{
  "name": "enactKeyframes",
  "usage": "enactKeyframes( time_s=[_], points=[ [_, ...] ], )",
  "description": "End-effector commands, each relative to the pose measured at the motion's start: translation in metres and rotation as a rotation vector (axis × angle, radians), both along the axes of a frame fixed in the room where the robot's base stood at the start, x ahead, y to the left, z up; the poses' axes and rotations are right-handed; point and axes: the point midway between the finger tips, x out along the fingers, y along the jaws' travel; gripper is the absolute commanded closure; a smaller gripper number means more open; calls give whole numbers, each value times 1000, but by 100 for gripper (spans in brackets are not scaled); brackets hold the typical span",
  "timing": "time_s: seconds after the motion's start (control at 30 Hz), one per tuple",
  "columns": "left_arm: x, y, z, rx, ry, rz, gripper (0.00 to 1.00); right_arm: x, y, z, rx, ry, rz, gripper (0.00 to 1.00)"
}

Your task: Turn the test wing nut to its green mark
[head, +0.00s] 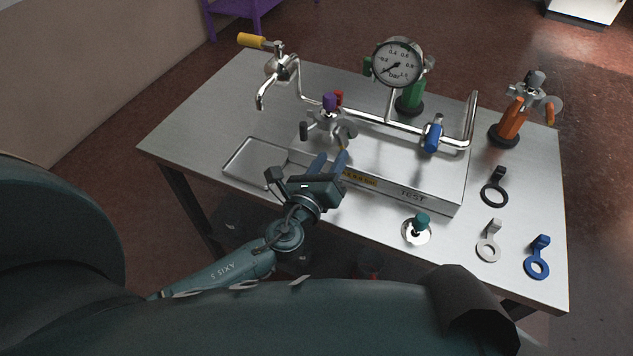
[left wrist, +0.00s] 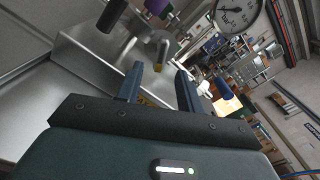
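A metal valve fitting (head: 328,122) with a purple cap, a dark peg and wing-like metal arms stands on the raised metal box (head: 440,188). The box front carries a yellow label and the word TEST. I cannot tell for sure which part is the test wing nut, and I make out no green mark on it. My left gripper (head: 333,160) is just in front of the fitting, fingers apart and empty. In the left wrist view the open fingers (left wrist: 160,88) point at the fitting, whose yellow-tipped part (left wrist: 161,54) shows just beyond them. My right gripper is not in view.
A pressure gauge (head: 397,63) and pipe with a blue valve handle (head: 432,134) stand behind. A yellow-handled tap (head: 280,68) is at left.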

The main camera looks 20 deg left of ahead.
Motion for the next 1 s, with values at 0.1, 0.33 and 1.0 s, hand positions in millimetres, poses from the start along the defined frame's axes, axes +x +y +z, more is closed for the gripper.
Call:
enactKeyframes(
  time_s=[0.1, 0.33, 1.0],
  points=[
    [-29, 1, -2, 0, 3, -1, 63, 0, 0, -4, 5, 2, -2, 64],
    [-67, 3, -2, 1, 2, 0, 63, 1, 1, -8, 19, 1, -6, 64],
    [-79, 3, 0, 1, -1, 0, 63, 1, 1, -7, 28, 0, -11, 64]
  ],
)
